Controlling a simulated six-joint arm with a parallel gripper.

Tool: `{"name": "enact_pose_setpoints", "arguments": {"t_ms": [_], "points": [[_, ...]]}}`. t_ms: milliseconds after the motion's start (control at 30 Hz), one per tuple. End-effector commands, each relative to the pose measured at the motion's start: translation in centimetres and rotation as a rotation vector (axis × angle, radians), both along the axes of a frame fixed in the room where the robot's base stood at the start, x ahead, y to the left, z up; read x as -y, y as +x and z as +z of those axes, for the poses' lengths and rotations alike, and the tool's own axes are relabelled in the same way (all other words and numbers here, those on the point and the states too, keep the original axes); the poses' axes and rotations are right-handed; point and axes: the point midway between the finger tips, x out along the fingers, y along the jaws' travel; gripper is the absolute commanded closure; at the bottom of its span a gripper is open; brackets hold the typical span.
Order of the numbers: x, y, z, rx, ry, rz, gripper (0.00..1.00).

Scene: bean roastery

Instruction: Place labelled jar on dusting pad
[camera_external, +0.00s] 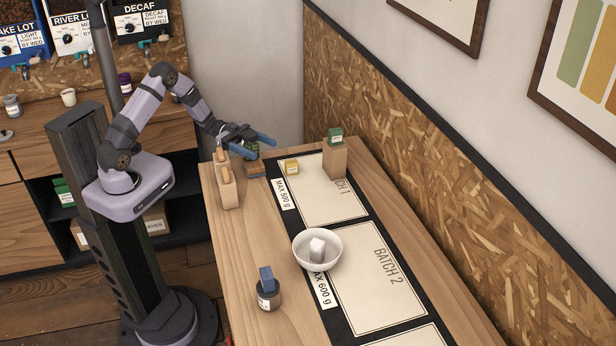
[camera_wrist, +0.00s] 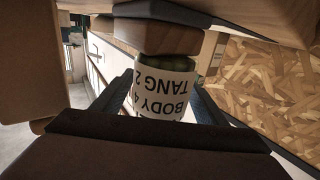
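The labelled jar (camera_external: 250,149) has green contents and stands at the far left end of the table, on or just over a small brown wooden block (camera_external: 256,168). In the wrist view the jar (camera_wrist: 166,92) shows upside down, its white label reading "BODY 4" and "TANG 2", with the wooden block (camera_wrist: 158,38) against its base. My gripper (camera_external: 252,143) has its blue fingers on both sides of the jar. The fingers look close to the glass; I cannot tell whether they press on it. I cannot pick out a dusting pad with certainty.
A white bowl (camera_external: 303,250) holds a white cube. The batch 2 area (camera_external: 385,285) is mostly clear.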

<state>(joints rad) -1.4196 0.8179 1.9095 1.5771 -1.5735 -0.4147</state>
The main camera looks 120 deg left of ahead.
Motion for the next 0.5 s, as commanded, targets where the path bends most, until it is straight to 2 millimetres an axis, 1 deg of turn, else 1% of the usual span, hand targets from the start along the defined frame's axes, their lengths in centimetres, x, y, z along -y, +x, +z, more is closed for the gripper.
{"name": "enact_pose_setpoints", "arguments": {"t_ms": [200,300,433,500], "points": [[0.0,0.0,0.1,0.000,0.000,0.000,0.34],[0.0,0.0,0.5,0.000,0.001,0.000,0.34],[-0.3,-1.2,0.2,0.000,0.002,0.003,0.34],[-0.5,-2.1,0.1,-0.001,0.002,0.004,0.34]]}}
